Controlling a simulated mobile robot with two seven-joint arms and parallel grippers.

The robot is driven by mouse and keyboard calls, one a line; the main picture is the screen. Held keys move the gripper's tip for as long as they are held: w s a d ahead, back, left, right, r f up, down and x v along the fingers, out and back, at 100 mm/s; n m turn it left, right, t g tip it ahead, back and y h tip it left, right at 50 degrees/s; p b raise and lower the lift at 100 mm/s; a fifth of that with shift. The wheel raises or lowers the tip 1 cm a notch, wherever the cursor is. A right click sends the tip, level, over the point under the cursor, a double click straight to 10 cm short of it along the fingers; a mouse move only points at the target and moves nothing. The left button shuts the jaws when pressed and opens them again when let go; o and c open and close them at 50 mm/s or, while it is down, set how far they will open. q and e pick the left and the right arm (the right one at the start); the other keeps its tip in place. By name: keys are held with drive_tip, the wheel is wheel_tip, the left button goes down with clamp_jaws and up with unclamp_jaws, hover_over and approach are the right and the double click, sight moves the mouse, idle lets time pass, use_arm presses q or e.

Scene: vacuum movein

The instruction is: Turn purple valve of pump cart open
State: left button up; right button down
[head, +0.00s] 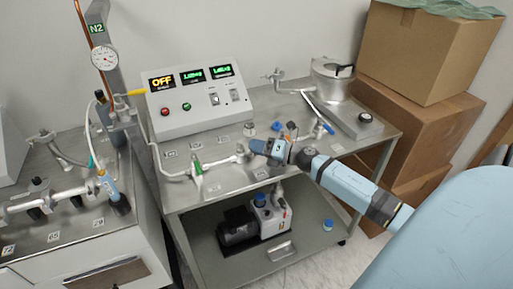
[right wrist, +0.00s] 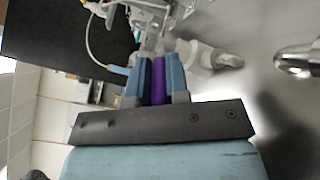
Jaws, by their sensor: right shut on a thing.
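The pump cart (head: 236,180) is a grey metal table with pipework along its top. My right gripper (head: 256,147) reaches in from the right over the middle of the cart top, at the end of the pipe run. In the right wrist view its two blue fingers (right wrist: 159,80) are shut on the purple valve handle (right wrist: 158,82), which stands upright between them. The handle is hidden by the gripper in the head view. A pale pipe fitting (right wrist: 205,55) lies just beyond the fingers. My left gripper is not in view.
A control box (head: 195,100) with lit displays stands at the cart's back. A green-handled valve (head: 198,168) is left of my gripper, and a blue-handled one (head: 327,127) is right. A pump (head: 268,213) sits on the lower shelf. Cardboard boxes (head: 425,55) are stacked at the right.

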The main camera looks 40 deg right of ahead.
drive_tip(key=c, duration=1.1)
unclamp_jaws()
drive_tip(key=b+v, duration=0.1)
drive_tip(key=v, duration=1.2)
drive_tip(key=shift+s+d+b, duration=0.2)
drive_tip(key=shift+s+b, duration=0.15)
drive_tip(key=shift+b, duration=0.05)
